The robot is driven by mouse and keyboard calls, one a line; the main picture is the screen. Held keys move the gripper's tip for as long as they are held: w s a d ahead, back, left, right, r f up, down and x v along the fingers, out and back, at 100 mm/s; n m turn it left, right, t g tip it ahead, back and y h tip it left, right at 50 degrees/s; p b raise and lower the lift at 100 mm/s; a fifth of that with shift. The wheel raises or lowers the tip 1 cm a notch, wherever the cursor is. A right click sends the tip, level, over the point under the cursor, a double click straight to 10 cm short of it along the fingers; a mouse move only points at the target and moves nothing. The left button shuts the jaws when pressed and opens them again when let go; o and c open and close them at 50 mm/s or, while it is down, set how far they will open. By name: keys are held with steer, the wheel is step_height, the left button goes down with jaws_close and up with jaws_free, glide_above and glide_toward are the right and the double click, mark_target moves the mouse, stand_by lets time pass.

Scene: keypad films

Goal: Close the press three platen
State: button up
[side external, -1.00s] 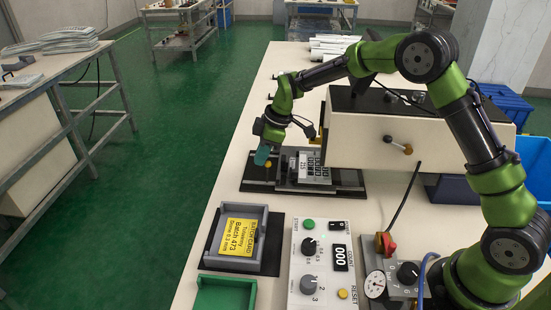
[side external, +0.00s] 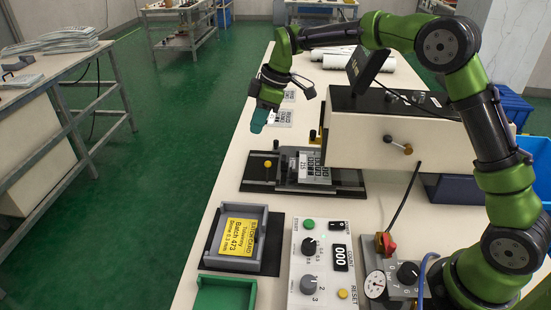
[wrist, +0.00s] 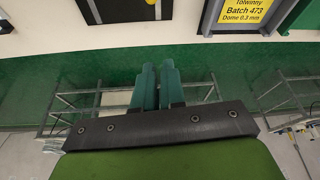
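A press fixture stands mid-table on a black base (side external: 345,188). My gripper (side external: 260,121) hangs above and behind the fixture's left end, touching nothing visible. In the wrist view its teal fingers (wrist: 157,88) are together with nothing between them. That view also shows the black base's edge and the yellow knob (wrist: 150,2).
A white box machine (side external: 380,140) with knobs stands right of the fixture. In front are a grey tray with a yellow card (side external: 240,230), a green tray (side external: 225,294) and a control panel (side external: 320,265). Printed films (side external: 281,118) lie behind. The table's left edge is close.

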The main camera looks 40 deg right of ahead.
steer(key=o, duration=0.5)
steer(key=shift+s+a+f, duration=0.2)
steer(key=shift+a+f, duration=0.2)
steer(key=shift+f, duration=0.05)
steer(key=shift+c, duration=0.2)
steer(key=shift+o, duration=0.5)
steer(key=d+m, duration=0.1)
steer(key=m, duration=0.1)
steer(key=d+f+m+h, duration=0.1)
steer(key=m, duration=0.1)
steer(key=shift+f+m, duration=0.1)
steer(key=shift+m, duration=0.3)
step_height(320, 180, up, 2)
steer(key=r+n+t+h, duration=0.1)
steer(key=n+t+h, duration=0.1)
steer(key=n, duration=2.8)
glide_above(277, 141)
steer(key=s, duration=0.7)
steer(key=x, duration=1.6)
steer(key=shift+w+d+f, duration=0.1)
steer(key=shift+w+f, duration=0.2)
steer(key=shift+w, duration=0.05)
